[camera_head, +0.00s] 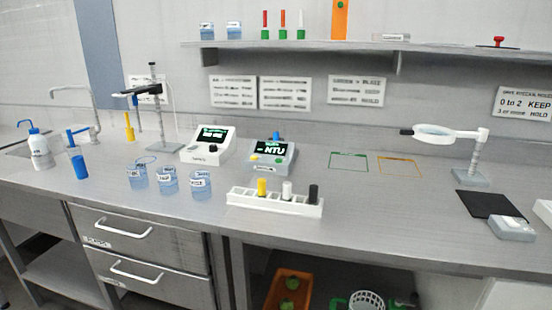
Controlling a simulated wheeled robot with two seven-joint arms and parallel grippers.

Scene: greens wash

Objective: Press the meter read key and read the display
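A grey meter (285,168) stands at the middle of the bench, with a dark display (270,149) that shows "-- NTU" in pale letters. A blue knob or cap (277,137) rises at its back, a yellow key (255,157) sits at its front left and a green key (279,160) right of that. Left of it stands a white instrument (199,154) with a dark display (212,135) whose green text is too small to read; a dark knob is on its front. Neither of my grippers is in view, and nothing touches either instrument.
A white rack (275,206) holding yellow, white and black-capped vials stands in front of the grey meter. Several blue beakers (168,181) stand front left. A clamp stand (158,110) is behind them. A magnifier (447,134) stands right. Green and yellow outlines mark bare bench right of the meter.

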